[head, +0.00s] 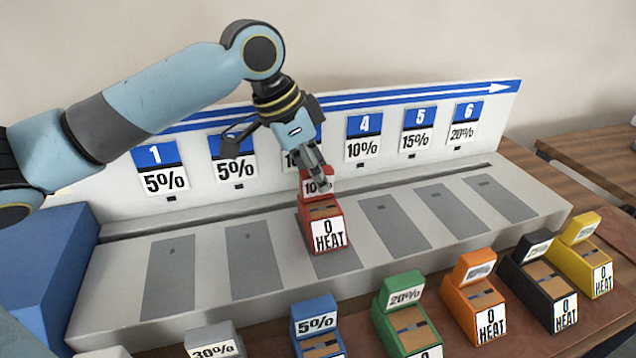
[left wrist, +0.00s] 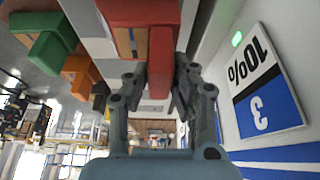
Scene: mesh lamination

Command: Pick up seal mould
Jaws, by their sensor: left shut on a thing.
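A red mould (head: 322,226) with a "0 HEAT" label on its front and a "10%" label on its raised back part is at the third grey pad of the long platform. My left gripper (head: 316,172) comes down from above and is shut on the raised back part of this red mould. In the left wrist view the red mould (left wrist: 160,60) lies between the fingers of the left gripper (left wrist: 160,78). Whether its base touches the platform is hard to tell. My right gripper is not in view.
The grey platform (head: 110,290) has several bare pads. Behind it stands a white board (head: 385,180) with numbered percent signs. Blue (head: 318,330), green (head: 405,320), orange (head: 472,300), black (head: 540,285) and yellow (head: 582,262) moulds stand in front. A blue block (head: 45,260) is at the left.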

